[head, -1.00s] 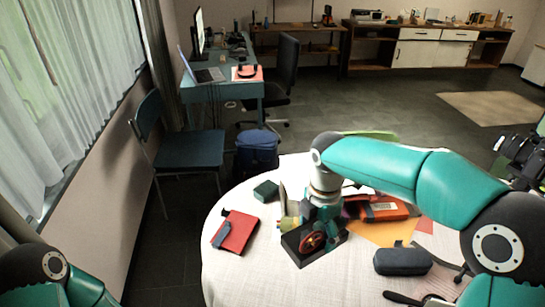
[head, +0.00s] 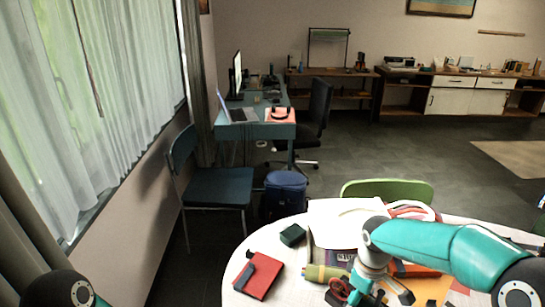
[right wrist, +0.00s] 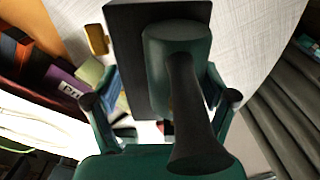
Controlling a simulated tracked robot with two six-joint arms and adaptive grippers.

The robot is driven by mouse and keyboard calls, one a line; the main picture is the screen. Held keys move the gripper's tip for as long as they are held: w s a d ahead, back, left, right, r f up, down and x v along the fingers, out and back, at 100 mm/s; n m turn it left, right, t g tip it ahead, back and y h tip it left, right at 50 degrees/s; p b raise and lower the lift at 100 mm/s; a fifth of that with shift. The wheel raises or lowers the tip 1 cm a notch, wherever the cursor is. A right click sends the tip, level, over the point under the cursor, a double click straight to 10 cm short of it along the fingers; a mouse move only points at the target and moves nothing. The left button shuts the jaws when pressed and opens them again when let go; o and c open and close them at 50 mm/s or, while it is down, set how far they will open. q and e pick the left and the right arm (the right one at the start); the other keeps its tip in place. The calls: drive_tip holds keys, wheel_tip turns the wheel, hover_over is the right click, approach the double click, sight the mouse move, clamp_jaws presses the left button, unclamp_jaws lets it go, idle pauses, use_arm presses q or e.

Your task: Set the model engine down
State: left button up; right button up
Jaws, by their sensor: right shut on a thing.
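The model engine shows in the head view as a red wheel (head: 339,290) at the bottom edge, with its lower part cut off. In the right wrist view it is a dark base plate (right wrist: 127,60) with a green cylinder (right wrist: 172,45) and a black flared part (right wrist: 190,125). My right gripper (right wrist: 165,103) is shut on the engine, with one finger at each side. The engine is over the white-clothed round table (head: 285,290); I cannot tell whether its base touches the cloth. My left gripper is out of view.
A red book (head: 259,276) and a dark green box (head: 292,235) lie left of the engine. An olive cylinder (head: 326,273) lies close beside it. A green chair (head: 388,188) stands behind the table. The table's front left shows bare cloth.

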drive_tip(key=m, duration=0.3)
drive_tip(key=shift+w+a+m, duration=0.1)
drive_tip(key=shift+w+m, duration=0.3)
drive_tip(key=m, duration=0.4)
drive_tip(key=shift+w, duration=0.25)
drive_tip(key=shift+s+f+m, duration=0.15)
drive_tip(key=shift+f+m, duration=0.1)
drive_tip(key=shift+m, duration=0.05)
drive_tip(key=s+f, duration=0.1)
drive_tip(key=f, duration=0.1)
drive_tip(key=s+f, duration=0.2)
drive_tip(key=shift+s+f, duration=0.2)
drive_tip(key=shift+s, duration=0.05)
drive_tip(key=shift+a, duration=0.6)
